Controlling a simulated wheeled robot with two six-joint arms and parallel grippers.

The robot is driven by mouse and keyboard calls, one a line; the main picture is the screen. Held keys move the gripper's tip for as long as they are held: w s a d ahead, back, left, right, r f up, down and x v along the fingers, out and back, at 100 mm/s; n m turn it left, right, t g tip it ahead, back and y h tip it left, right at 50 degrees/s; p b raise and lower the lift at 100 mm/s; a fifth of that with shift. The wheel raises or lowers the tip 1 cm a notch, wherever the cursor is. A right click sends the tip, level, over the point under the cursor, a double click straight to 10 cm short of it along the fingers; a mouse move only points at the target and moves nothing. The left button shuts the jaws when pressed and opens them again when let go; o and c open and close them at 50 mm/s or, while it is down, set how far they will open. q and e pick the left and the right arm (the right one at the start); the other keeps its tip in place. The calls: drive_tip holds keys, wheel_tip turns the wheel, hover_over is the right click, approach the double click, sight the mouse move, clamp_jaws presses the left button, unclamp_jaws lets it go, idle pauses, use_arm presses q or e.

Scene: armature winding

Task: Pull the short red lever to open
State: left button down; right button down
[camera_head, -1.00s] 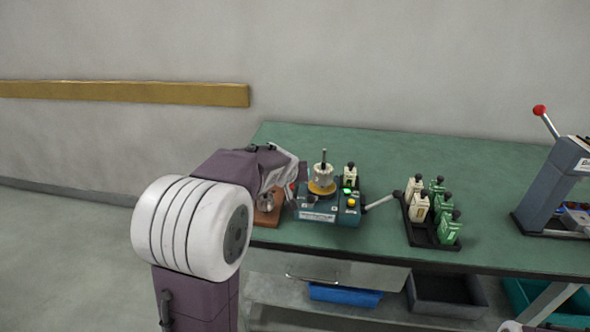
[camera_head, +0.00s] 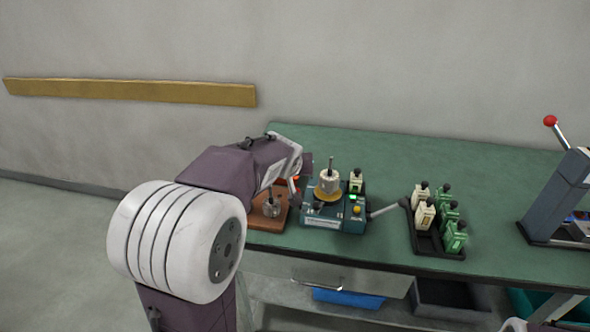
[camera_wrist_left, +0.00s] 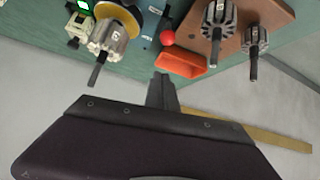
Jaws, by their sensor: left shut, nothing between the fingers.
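The short red lever shows as a red ball knob (camera_wrist_left: 167,38) on a thin dark stem at the edge of the winding machine in the left wrist view. In the head view only a small red spot (camera_head: 296,178) shows beside my gripper. The teal winding machine (camera_head: 322,222) carries a white armature (camera_head: 329,182) on a yellow disc. My left gripper (camera_head: 306,165) is shut and empty, left of the machine. In the left wrist view its narrow fingers (camera_wrist_left: 162,82) are apart from the red knob. My right gripper is not in view.
A brown board (camera_head: 268,222) with armatures lies left of the machine, near an orange block (camera_wrist_left: 185,62). A grey lever (camera_head: 385,210) sticks out right of the machine. A black tray (camera_head: 426,244) holds several white and green parts. A red-knobbed press (camera_head: 555,200) stands far right.

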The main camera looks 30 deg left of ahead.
use_arm(q)
drive_tip(key=v, duration=0.4)
drive_tip(key=shift+s+d, duration=0.1)
drive_tip(key=shift+s, duration=0.15)
drive_tip(key=shift+s, duration=0.1)
